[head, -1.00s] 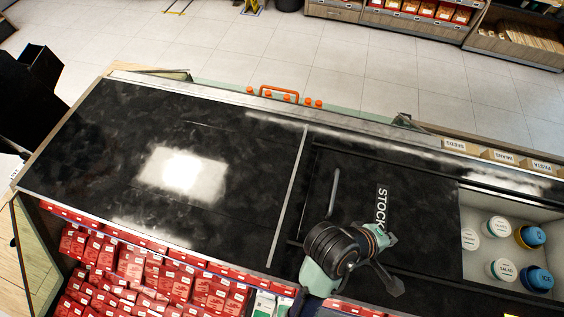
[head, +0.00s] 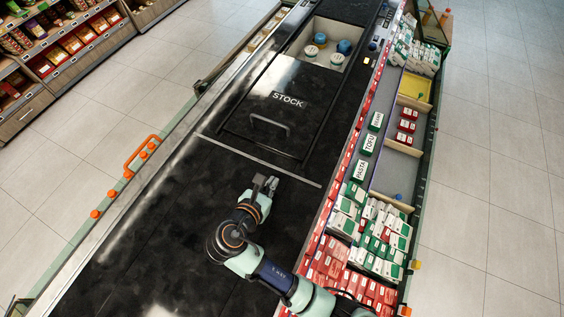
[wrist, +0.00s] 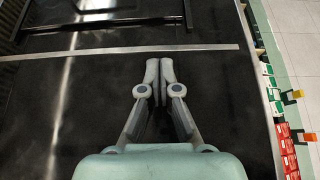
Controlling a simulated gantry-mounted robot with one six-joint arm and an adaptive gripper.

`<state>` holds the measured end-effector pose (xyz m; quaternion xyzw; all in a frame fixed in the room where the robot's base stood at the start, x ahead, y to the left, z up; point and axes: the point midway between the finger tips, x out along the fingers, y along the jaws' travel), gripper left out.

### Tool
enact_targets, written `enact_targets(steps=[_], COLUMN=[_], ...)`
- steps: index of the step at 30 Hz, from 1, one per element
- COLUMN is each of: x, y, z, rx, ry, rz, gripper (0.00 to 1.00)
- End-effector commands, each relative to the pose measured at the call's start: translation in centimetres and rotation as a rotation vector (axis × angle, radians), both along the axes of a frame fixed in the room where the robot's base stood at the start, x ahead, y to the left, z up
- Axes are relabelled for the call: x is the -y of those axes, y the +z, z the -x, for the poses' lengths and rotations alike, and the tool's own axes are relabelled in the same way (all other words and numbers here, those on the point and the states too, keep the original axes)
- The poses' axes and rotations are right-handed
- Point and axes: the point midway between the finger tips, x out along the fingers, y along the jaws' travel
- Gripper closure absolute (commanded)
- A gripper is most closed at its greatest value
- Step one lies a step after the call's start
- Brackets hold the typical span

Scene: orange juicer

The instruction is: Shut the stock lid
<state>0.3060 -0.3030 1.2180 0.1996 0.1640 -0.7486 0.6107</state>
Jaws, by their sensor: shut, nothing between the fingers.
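The stock lid (head: 300,88) is a flat black panel with a white STOCK label (head: 287,99) and a bar handle (head: 269,125) at its near end. Beyond its far edge, an open compartment (head: 338,63) shows several white and blue-capped tubs (head: 325,41), so the lid is partly open. My gripper (head: 268,184) is over the black counter, on the near side of a metal strip, apart from the handle and pointing towards the lid. In the wrist view my gripper (wrist: 160,68) has its fingertips together with nothing between them.
The metal strip (head: 258,160) crosses the counter between my gripper and the lid; it also shows in the wrist view (wrist: 120,50). Shelves of red and green boxes (head: 375,235) line the right side. An orange handle (head: 142,155) is at the left edge. The near counter is clear.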

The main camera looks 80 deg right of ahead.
Motion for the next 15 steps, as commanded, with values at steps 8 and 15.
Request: enact_targets(steps=[8, 15], x=[5.1, 9.2], y=[-3.0, -4.0], z=[1.2, 2.0], rx=[-0.001, 0.003], ry=[-0.005, -0.004], rz=[-0.001, 0.0], gripper=[1.0, 1.0])
